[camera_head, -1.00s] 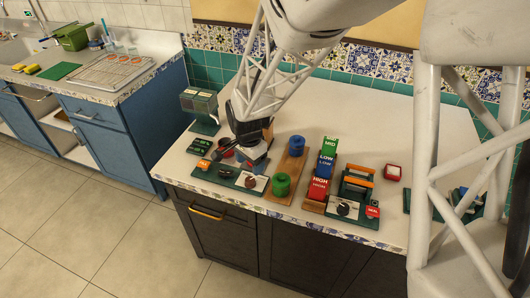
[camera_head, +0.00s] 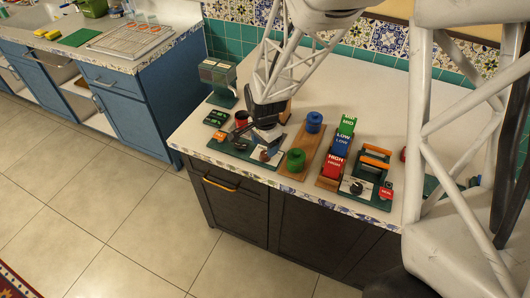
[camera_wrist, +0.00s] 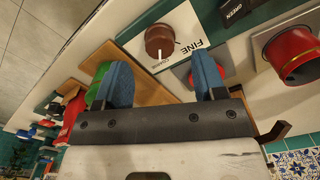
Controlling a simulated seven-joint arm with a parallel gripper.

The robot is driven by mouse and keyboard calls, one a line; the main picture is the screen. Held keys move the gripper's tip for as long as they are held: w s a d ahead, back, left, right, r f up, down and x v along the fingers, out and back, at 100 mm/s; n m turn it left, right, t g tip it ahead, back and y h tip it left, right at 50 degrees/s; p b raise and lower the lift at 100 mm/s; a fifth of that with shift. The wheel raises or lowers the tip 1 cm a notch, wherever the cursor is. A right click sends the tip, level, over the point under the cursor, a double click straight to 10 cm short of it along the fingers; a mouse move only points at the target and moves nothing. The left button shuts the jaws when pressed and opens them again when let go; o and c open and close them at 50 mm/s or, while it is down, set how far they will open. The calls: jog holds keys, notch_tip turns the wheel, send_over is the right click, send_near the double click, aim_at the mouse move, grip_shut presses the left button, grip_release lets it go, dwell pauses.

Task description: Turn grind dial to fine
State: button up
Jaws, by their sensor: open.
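The grind dial (camera_wrist: 159,41) is a brown round knob on a white plate with FINE and COARSE lettering (camera_wrist: 197,43). Its white pointer mark is on the COARSE side. In the head view the dial (camera_head: 264,156) is small, near the counter's front edge. My gripper (camera_head: 265,136) is just behind and above it. In the wrist view my gripper (camera_wrist: 162,78) has two blue fingers spread wide and nothing between them. The dial appears beyond the fingertips, roughly centred between them, apart from both.
A red cup (camera_wrist: 292,56) stands to the dial's right in the wrist view. A red round part is partly hidden by the right finger. In the head view, green (camera_head: 295,159) and blue (camera_head: 314,121) spools stand on a wooden board, with labelled blocks (camera_head: 340,145) further right.

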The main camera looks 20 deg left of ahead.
aim_at(265, 153)
jog(key=shift+f, duration=2.15)
jog(key=c, duration=0.9)
jog(key=shift+n, duration=0.5)
jog(key=n, duration=1.3)
